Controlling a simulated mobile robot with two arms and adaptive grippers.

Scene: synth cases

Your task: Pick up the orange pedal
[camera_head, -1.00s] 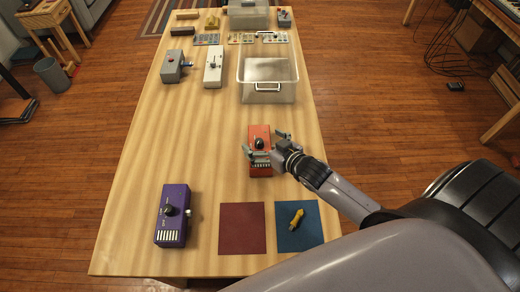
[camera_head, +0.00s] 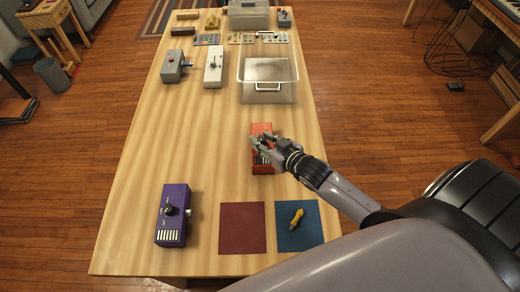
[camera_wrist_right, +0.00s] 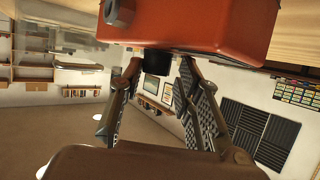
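The orange pedal (camera_head: 262,131) is on the right half of the table, towards the middle. Whether the pedal's underside touches the table cannot be told. The gripper hides part of the pedal's top in the head view. My left gripper is not in view.
A purple pedal (camera_head: 173,212) lies front left, beside a dark red mat (camera_head: 242,228) and a blue mat (camera_head: 300,237) with a yellow tool on it. A clear bin (camera_head: 268,82) stands behind the orange pedal. Grey (camera_head: 172,66) and white (camera_head: 213,67) pedals stand further back.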

